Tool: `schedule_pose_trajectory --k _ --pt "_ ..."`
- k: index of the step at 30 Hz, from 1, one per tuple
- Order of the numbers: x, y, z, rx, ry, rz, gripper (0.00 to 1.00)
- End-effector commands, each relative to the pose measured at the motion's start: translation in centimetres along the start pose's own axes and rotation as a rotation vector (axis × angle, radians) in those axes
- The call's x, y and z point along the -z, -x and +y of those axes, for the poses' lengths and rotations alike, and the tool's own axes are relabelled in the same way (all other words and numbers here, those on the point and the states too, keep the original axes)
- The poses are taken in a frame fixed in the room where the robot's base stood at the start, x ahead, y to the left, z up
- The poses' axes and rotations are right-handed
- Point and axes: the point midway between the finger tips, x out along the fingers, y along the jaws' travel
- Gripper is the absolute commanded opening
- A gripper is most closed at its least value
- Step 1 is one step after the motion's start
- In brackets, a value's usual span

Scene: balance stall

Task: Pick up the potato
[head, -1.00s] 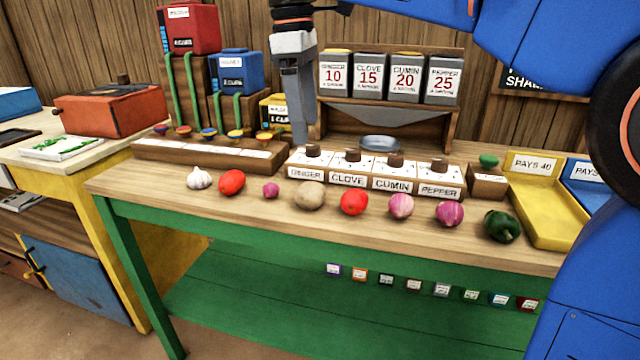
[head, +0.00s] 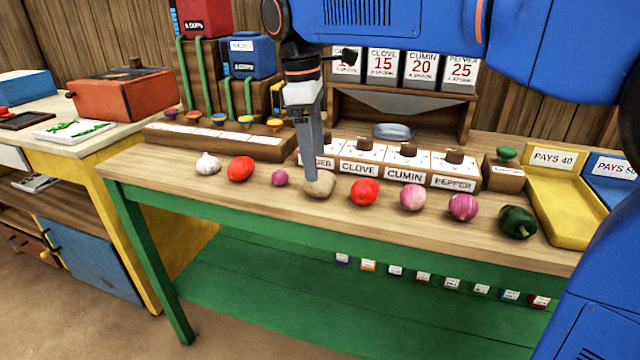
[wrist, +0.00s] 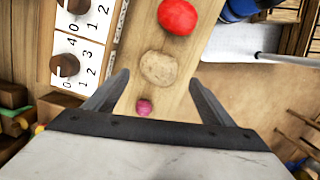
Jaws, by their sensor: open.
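The potato (head: 320,186) is a tan, rounded lump in the row of vegetables on the wooden counter. It also shows in the wrist view (wrist: 157,67), beyond the fingertips and between their lines. My gripper (head: 311,178) points down at the potato in the head view, its finger covering part of the potato's left side. In the wrist view my gripper (wrist: 158,78) is open, with nothing between its fingers. I cannot tell the exact height left between the fingertips and the potato.
A small purple onion (head: 280,178) lies left of the potato and a red tomato (head: 364,192) right of it. Behind stand the labelled spice blocks (head: 403,172). More vegetables line the counter, including a dark green pepper (head: 517,222). The counter's front edge is close.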

Motion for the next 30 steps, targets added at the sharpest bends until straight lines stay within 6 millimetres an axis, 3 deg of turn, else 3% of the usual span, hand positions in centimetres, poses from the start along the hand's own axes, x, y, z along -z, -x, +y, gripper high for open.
schedule_pose_trajectory --k 7,16,26,30 --pt "-0.1 -1.5 0.1 0.000 -0.001 0.000 0.77" --pt "-0.3 -5.3 0.4 0.000 0.000 -0.001 0.77" --pt "-0.2 -5.8 0.4 -0.001 0.000 0.001 0.77" --pt "-0.2 -5.8 0.4 -0.001 0.000 0.001 0.43"
